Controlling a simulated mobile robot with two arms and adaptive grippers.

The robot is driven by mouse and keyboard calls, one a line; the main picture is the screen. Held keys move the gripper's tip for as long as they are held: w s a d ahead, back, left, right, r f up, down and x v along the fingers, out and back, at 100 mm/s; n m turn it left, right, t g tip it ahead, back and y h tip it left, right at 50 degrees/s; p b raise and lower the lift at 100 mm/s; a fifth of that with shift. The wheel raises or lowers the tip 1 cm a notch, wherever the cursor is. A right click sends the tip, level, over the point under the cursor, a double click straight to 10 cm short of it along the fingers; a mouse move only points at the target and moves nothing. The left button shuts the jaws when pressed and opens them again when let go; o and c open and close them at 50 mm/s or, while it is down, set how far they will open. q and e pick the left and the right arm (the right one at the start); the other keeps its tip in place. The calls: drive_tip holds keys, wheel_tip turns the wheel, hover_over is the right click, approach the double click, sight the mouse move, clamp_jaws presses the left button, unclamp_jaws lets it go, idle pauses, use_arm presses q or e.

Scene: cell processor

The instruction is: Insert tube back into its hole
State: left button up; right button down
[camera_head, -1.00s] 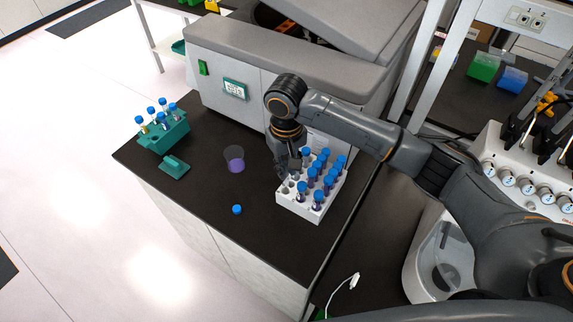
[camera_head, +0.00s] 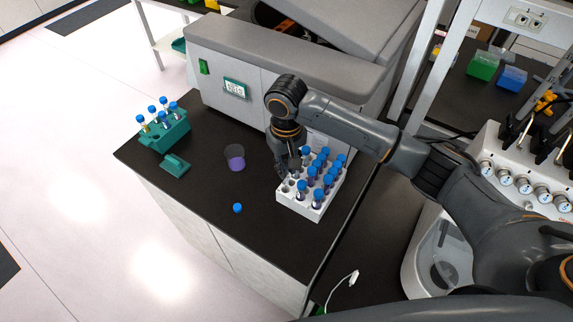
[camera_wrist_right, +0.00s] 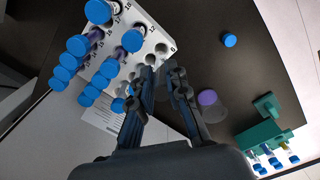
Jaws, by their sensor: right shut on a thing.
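The white tube rack (camera_head: 300,206) stands on the black bench with several blue-capped tubes (camera_head: 317,198). In the right wrist view the rack (camera_wrist_right: 153,38) shows some empty holes near my fingers. My right gripper (camera_head: 287,172) is low at the rack's far left end. In the wrist view its fingers (camera_wrist_right: 160,78) are close together at the rack's edge, shut on a tube. That tube is mostly hidden between the fingers, and I cannot tell whether its lower end is inside a hole. My left gripper is not in view.
A loose blue cap (camera_head: 237,208) lies left of the rack. A clear cup with purple liquid (camera_head: 235,160) stands behind it. A green rack with tubes (camera_head: 168,133) and a small green block (camera_head: 175,165) stand at left. The grey machine (camera_head: 240,85) stands behind.

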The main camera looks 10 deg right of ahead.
sight(286, 184)
drive_tip(key=shift+f, duration=0.25)
drive_tip(key=shift+f, duration=0.45)
drive_tip(key=shift+f, duration=1.85)
drive_tip(key=shift+f, duration=0.35)
drive_tip(key=c, duration=1.3)
unclamp_jaws()
drive_tip(key=shift+o, duration=0.2)
drive_tip(key=shift+r, duration=0.1)
